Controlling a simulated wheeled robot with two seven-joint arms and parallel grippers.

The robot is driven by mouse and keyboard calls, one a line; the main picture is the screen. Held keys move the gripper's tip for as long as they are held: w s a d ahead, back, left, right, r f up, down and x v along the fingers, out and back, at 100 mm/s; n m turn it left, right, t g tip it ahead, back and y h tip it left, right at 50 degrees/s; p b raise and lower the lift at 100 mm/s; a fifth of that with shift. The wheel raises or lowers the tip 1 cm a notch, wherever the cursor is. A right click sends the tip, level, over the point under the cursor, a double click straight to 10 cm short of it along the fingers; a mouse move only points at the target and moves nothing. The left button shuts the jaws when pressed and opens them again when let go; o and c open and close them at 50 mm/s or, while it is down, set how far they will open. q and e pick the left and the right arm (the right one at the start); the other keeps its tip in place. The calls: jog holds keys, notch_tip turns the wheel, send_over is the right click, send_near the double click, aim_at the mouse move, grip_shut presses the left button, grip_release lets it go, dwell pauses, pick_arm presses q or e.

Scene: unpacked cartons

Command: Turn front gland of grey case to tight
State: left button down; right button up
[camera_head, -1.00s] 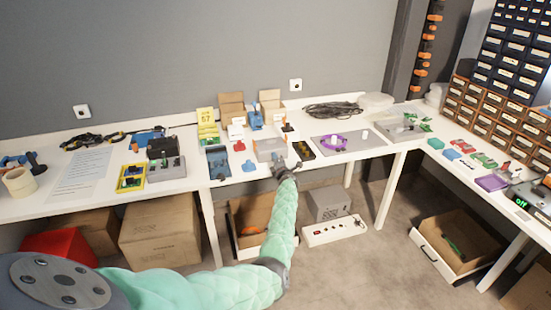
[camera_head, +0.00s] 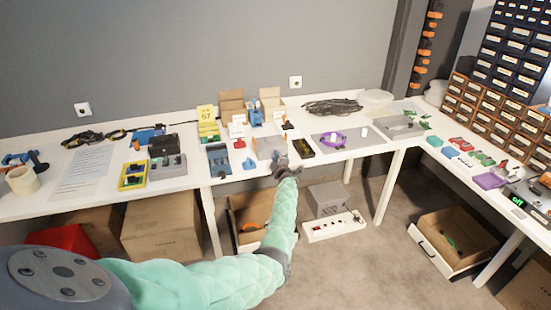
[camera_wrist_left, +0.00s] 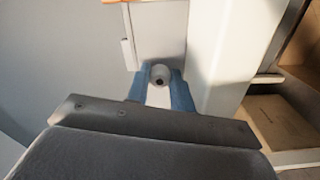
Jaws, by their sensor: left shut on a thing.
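The grey case (camera_head: 268,148) stands near the front edge of the white table in the head view. It also shows in the left wrist view as a pale grey wall (camera_wrist_left: 160,35). The front gland (camera_wrist_left: 160,75) is a small round grey fitting with a dark hole, on the case's front face. My left gripper (camera_wrist_left: 160,88) has its blue fingers on either side of the gland, shut on it. In the head view my left gripper (camera_head: 281,162) is at the case's front, and the gland is hidden there. My right gripper is not in view.
A black tray (camera_head: 302,148) stands right of the case, and a grey mat with a purple ring (camera_head: 334,136) lies beyond it. A blue-grey bin (camera_head: 217,158) is to the left.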

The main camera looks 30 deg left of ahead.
pick_arm(q)
jog(key=shift+d+f, duration=0.1)
jog(key=c, duration=1.2)
grip_release()
